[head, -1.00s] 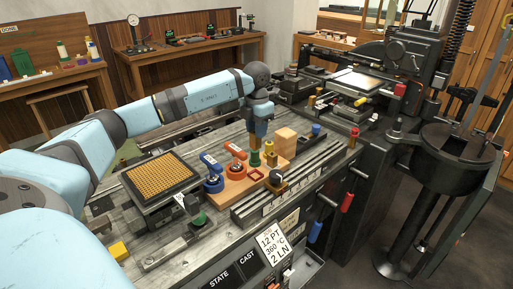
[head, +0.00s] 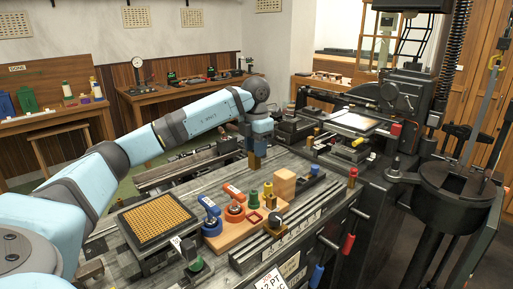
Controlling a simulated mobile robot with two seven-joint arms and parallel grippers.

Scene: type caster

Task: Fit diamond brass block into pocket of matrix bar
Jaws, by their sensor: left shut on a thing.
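My left gripper (head: 257,148) hangs over the back part of the bench, beyond the orange board. It is shut on a small brown-gold block (head: 254,162), which looks like the brass block. Its diamond outline is too small to make out. The block appears apart from the board's pieces; I cannot tell whether it touches the bench. A long grooved bar (head: 270,243) with a row of small labels lies along the bench front and may be the matrix bar. I cannot make out its pocket. My right gripper is not in view.
An orange board (head: 228,238) carries blue, orange-red, green and red pieces. A wooden block (head: 284,184) stands behind them. A gold grid plate (head: 155,217) sits at left. Black machinery (head: 410,95) stands at right. The bench behind the board is fairly clear.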

